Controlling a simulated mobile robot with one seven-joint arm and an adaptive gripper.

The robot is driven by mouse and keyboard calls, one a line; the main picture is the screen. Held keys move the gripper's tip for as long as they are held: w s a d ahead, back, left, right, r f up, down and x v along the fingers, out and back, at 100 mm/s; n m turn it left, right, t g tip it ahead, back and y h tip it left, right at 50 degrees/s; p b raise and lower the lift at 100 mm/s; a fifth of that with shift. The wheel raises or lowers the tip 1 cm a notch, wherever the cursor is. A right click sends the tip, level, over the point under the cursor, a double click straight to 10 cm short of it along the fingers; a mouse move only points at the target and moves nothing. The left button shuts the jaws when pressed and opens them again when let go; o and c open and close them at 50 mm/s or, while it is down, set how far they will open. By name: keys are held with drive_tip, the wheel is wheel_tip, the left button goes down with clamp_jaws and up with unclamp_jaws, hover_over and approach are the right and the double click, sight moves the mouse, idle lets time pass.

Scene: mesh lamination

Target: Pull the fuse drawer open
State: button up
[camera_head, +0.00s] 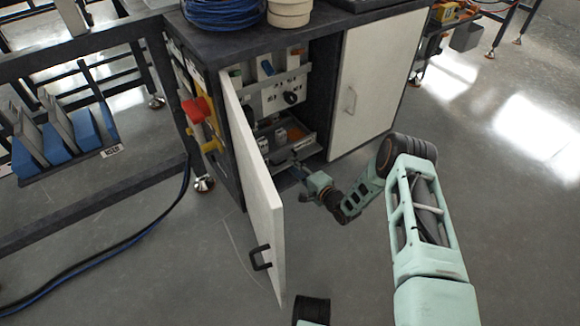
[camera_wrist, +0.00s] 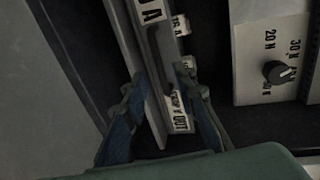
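The fuse drawer (camera_head: 293,148) is a grey tray low inside the open cabinet, with small orange and grey items in it. In the wrist view its front (camera_wrist: 132,45) is a narrow grey strip with a dark bar handle (camera_wrist: 157,55) along it. My gripper (camera_head: 297,168) reaches into the cabinet at the drawer's front. In the wrist view my gripper (camera_wrist: 160,95) is open, one finger on each side of the strip and handle. A gap shows between the fingers and the handle. Contact at the fingertips cannot be made out.
The white cabinet door (camera_head: 262,205) stands open left of my gripper. A second white door (camera_head: 372,85) is shut on the right. A panel with knobs (camera_head: 280,90) sits above the drawer; a knob (camera_wrist: 279,72) shows in the wrist view. The floor in front is clear.

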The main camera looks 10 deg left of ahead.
drive_tip(key=shift+b+x, duration=0.35)
drive_tip(key=shift+x, duration=1.3)
drive_tip(key=shift+c, duration=0.2)
clamp_jaws()
